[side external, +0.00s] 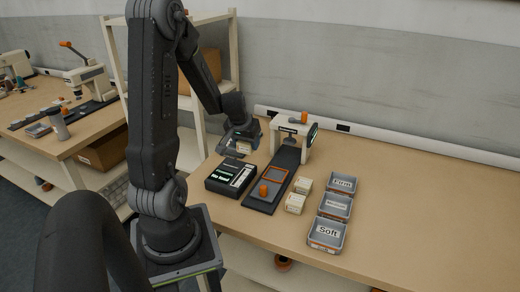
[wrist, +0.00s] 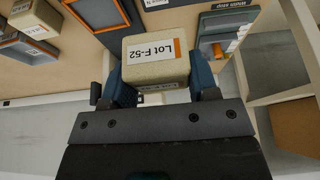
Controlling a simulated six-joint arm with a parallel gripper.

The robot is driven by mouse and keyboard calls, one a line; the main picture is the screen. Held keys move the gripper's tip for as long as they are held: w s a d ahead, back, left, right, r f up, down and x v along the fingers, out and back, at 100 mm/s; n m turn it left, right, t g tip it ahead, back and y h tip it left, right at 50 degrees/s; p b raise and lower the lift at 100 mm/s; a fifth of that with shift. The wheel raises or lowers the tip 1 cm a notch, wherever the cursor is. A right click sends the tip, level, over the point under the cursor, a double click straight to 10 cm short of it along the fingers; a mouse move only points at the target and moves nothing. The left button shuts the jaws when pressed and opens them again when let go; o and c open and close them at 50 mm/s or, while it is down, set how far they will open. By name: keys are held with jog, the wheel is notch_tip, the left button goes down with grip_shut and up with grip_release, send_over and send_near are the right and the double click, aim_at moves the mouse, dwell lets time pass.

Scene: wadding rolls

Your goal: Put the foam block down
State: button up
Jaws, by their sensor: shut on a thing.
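A cream foam block (wrist: 155,62) with an orange stripe and the label "Lot F-52" is held between the blue fingertips of my gripper (wrist: 158,85) in the wrist view. In the side external view my gripper (side external: 240,138) is shut on this small block (side external: 243,148), above the back of the bench, behind the black display box and left of the white press head. The block looks clear of the surface below. Its underside is hidden.
A black display box (side external: 231,178) stands beside a dark tester base (side external: 262,203) with an orange-framed plate, an orange knob and a white press head (side external: 294,130). Cream blocks (side external: 295,203) sit right of it. Grey trays (side external: 326,235), including "Firm" and "Soft", stand further right. The bench's right side is clear.

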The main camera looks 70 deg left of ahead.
jog(key=shift+s+a+r, duration=0.25)
jog(key=shift+s+r, duration=0.05)
jog(key=shift+s, duration=0.15)
jog(key=shift+s+a+r, duration=0.2)
jog(key=shift+s+r, duration=0.1)
jog(key=shift+s, duration=0.15)
jog(key=shift+w, duration=0.5)
jog(key=w+d, duration=0.2)
jog(key=w, duration=0.4)
jog(key=w+d+f, duration=0.1)
jog(key=w+d, duration=0.2)
jog(key=w, duration=0.4)
jog(key=w+d, duration=0.2)
jog(key=w, duration=0.4)
jog(key=shift+w+d+f, duration=0.15)
jog(key=shift+w+d, duration=0.15)
jog(key=shift+d, duration=0.1)
send_over(342, 185)
jog(key=s, duration=0.1)
jog(key=f, duration=0.7)
jog(key=shift+s+d, duration=0.1)
jog(key=shift+d, duration=0.25)
jog(key=shift+d+f, duration=0.15)
jog(key=shift+f, duration=1.9)
jog(key=shift+f, duration=0.1)
